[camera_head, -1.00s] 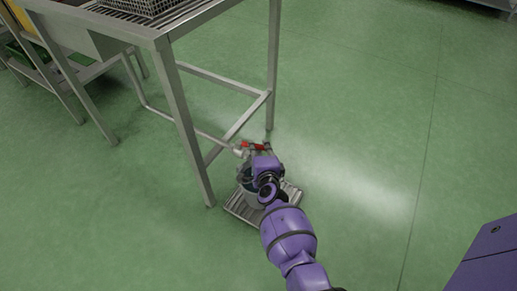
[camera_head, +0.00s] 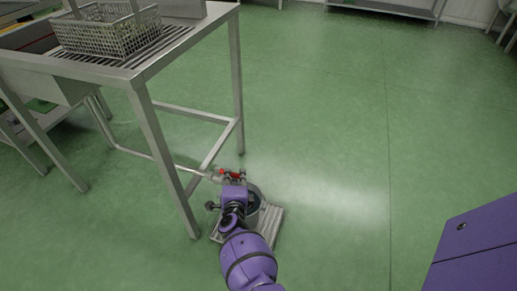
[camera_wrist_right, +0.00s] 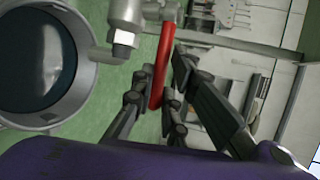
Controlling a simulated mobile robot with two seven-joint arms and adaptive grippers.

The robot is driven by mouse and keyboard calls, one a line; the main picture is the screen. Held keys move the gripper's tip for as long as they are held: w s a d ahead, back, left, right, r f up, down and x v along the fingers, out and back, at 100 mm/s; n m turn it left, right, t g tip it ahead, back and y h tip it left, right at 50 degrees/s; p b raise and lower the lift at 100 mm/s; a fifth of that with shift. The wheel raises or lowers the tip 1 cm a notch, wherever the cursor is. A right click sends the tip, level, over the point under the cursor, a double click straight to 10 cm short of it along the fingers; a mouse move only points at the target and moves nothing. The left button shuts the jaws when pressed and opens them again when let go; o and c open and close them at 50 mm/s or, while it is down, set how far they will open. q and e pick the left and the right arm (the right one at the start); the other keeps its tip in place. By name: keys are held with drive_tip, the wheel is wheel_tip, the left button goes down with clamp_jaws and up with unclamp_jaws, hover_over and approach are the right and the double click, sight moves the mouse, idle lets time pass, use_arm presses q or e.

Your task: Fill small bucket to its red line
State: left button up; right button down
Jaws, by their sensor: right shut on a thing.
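A tap (camera_head: 215,177) with a red lever (camera_head: 235,174) sits at the end of a pipe, low by the steel table. My right gripper (camera_wrist_right: 161,88) is shut on the red lever (camera_wrist_right: 162,60), which lies between its fingers in the right wrist view. The small grey bucket (camera_head: 257,202) stands on a slatted floor grate (camera_head: 272,226), partly hidden by my right arm. In the right wrist view the bucket (camera_wrist_right: 88,80) is open at the top and dark inside, beside the tap's spout (camera_wrist_right: 100,53). Its red line and fill level cannot be made out. My left gripper is not in view.
The steel table (camera_head: 160,132) stands at left, its legs close to the tap and grate. A wire basket (camera_head: 108,36) is on it. A purple panel (camera_head: 478,245) is at lower right. The green floor (camera_head: 330,130) on the right is clear.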

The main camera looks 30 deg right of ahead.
drive_tip(key=shift+s+a+f, duration=0.1)
drive_tip(key=shift+a+f, duration=0.1)
drive_tip(key=shift+f, duration=0.05)
drive_tip(key=c, duration=2)
unclamp_jaws()
drive_tip(key=shift+o, duration=1)
drive_tip(key=shift+r, duration=0.2)
drive_tip(key=v, duration=0.7)
drive_tip(key=shift+s, duration=0.25)
drive_tip(key=shift+a+f, duration=0.1)
drive_tip(key=shift+f, duration=0.05)
